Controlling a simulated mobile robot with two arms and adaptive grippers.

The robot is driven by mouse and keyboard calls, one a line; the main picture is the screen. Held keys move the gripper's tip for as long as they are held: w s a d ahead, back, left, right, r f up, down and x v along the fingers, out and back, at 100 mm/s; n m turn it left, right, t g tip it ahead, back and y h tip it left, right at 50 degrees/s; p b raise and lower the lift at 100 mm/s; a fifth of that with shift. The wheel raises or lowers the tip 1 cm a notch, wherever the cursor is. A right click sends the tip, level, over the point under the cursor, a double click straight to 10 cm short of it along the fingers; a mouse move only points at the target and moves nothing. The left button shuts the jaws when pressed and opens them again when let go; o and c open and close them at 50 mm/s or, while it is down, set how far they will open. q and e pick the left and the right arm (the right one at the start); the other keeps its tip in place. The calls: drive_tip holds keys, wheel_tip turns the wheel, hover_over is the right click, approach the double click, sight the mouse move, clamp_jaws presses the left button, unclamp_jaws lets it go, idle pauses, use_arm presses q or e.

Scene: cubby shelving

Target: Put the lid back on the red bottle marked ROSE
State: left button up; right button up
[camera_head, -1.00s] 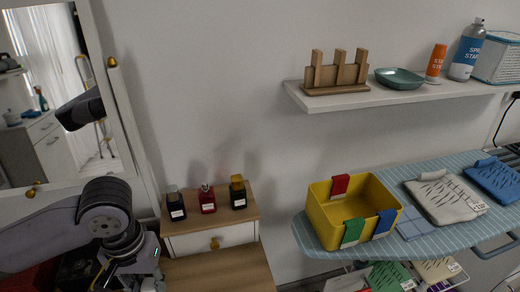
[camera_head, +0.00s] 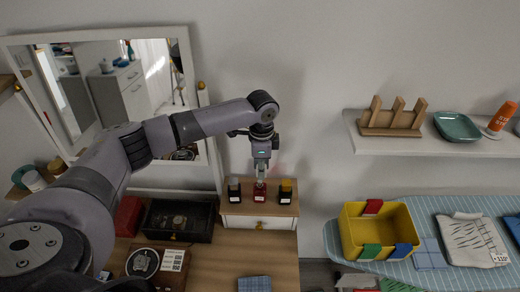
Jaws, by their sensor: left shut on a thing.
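The red bottle (camera_head: 259,193) stands upright on the small drawer unit (camera_head: 258,223), between two other bottles. It has a pale label, too small to read. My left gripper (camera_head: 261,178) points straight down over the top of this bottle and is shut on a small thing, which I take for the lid. The fingers hide most of the lid and the bottle's neck. I cannot tell whether the lid touches the bottle. My right gripper is not in view.
A dark-capped bottle (camera_head: 234,189) and a gold-capped bottle (camera_head: 285,191) stand close on either side. A mirror (camera_head: 201,95) leans behind my left arm. Dark boxes (camera_head: 179,221) sit lower left. A yellow bin (camera_head: 350,236) stands on the ironing board (camera_head: 333,237) at right.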

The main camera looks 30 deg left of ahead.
use_arm(q)
drive_tip(key=shift+w+a+r+m, duration=0.2)
drive_tip(key=shift+a+m, duration=0.05)
drive_tip(key=shift+m, duration=0.05)
drive_tip(key=shift+a, duration=0.15)
drive_tip(key=shift+w+f, duration=0.1)
drive_tip(key=shift+f, duration=0.15)
wheel_tip(320, 180, down, 4)
drive_tip(key=b, duration=0.4)
drive_tip(key=shift+b, duration=0.3)
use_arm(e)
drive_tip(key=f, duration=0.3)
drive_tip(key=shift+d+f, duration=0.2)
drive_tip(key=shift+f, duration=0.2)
use_arm(q)
drive_tip(key=shift+r+p, duration=0.1)
drive_tip(key=shift+p, duration=0.25)
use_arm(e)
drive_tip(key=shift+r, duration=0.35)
use_arm(q)
drive_tip(key=shift+p, duration=0.5)
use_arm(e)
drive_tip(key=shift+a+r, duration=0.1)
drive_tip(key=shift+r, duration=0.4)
use_arm(q)
drive_tip(key=shift+f, duration=1.25)
drive_tip(key=shift+f, duration=0.3)
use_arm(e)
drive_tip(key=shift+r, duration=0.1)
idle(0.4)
